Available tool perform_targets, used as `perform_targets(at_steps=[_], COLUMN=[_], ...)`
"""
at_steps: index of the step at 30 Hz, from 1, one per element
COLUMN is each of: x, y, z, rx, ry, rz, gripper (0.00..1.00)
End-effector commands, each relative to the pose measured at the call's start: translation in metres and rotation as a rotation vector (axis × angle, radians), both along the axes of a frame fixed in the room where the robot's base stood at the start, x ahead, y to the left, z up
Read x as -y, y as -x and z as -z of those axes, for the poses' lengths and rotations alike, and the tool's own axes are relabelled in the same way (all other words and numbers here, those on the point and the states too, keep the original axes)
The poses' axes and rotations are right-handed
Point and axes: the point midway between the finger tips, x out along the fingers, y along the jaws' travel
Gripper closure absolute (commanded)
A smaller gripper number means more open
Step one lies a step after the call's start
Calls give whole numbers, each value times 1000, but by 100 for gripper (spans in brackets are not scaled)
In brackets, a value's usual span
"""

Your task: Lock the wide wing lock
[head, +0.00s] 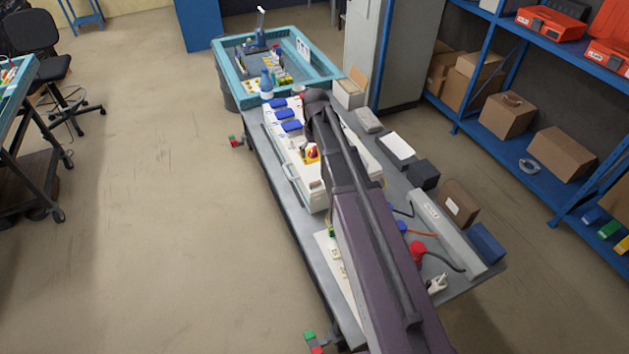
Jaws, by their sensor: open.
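A long white socket box (309,190) with several blue socket covers (291,126) lies along the left side of the grey table. A red-and-yellow rotary switch (312,153) sits on the box, close to the left edge of my arm. The wide wing lock cannot be picked out at this size; my arm covers part of the box. My dark arm runs from the bottom of the picture up over the table and ends in a rounded joint above the box's far part. My gripper does not show; the arm hides that area.
The grey table (385,155) also holds a white plate, dark boxes, a brown box (459,202), a long grey bar (445,232) and cabled plugs including a red one (417,251). A teal-rimmed bin (225,67) stands beyond.

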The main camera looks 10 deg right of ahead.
Motion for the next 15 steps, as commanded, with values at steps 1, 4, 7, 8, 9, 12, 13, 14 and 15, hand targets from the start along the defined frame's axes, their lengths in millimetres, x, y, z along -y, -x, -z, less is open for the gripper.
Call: perform_targets(at_steps=[1,4,7,8,9,12,13,14,15], x=[0,0,0,0,0,-1,-1,-1,-1], y=[0,0,0,0,0,0,0,0,0], z=[0,2,4,6,7,13,15,17,20], rx=[0,0,0,0,0,0,0,0,0], ry=[0,0,0,0,0,0,0,0,0], rz=[0,0,0,0,0,0,0,0,0], gripper=[0,0,0,0,0,0,0,0,0])
